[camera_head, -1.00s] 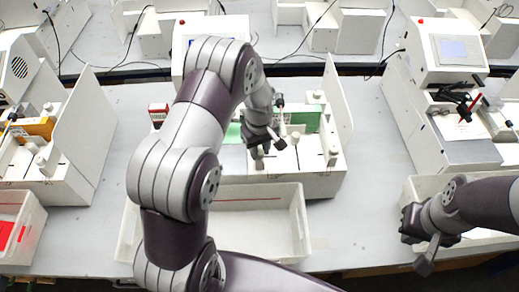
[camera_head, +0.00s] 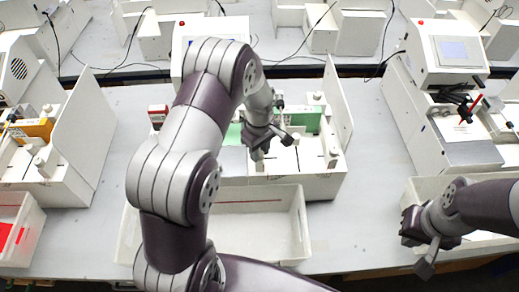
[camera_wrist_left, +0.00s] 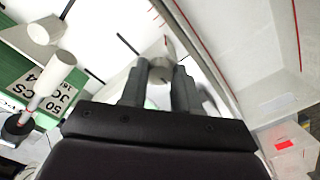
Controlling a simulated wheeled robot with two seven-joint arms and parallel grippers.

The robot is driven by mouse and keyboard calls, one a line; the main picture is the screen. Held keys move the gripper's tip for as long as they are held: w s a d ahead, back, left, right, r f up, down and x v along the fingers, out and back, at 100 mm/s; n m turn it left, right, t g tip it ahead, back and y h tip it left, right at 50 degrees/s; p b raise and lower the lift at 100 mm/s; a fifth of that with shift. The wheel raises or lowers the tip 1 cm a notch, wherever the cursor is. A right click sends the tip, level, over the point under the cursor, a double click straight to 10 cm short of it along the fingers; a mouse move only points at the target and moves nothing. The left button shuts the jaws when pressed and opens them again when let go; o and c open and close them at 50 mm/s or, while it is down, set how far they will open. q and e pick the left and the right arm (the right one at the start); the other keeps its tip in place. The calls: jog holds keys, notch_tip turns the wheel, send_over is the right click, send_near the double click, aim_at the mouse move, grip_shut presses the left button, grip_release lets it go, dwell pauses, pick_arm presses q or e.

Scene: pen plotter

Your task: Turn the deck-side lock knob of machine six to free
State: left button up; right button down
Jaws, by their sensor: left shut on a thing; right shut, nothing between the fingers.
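The middle machine (camera_head: 322,187) is white, with an open deck that my left arm partly covers. My left gripper (camera_head: 257,153) is down at the front part of this deck. In the left wrist view its two fingers (camera_wrist_left: 160,92) are shut on a pale round knob (camera_wrist_left: 160,70), one finger on each side. The knob's pointing direction is hard to tell. In the head view the gripper mostly hides the knob. My right gripper (camera_head: 428,252) is shut and empty, over the bin at the right. No machine number is readable.
A green labelled block (camera_head: 303,121) stands on the deck, also seen in the left wrist view (camera_wrist_left: 45,98). A white side panel (camera_head: 338,100) rises at its right. An empty white bin (camera_head: 305,228) stands in front. Similar machines stand left and right (camera_head: 447,100).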

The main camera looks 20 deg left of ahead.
pick_arm(q)
jog(key=shift+w+r, duration=0.15)
jog(key=o, duration=1.1)
jog(key=shift+c, duration=0.2)
notch_tip(320, 180, up, 6)
jog(key=shift+f+b, duration=0.15)
jog(key=shift+b, duration=1.1)
notch_tip(320, 180, up, 7)
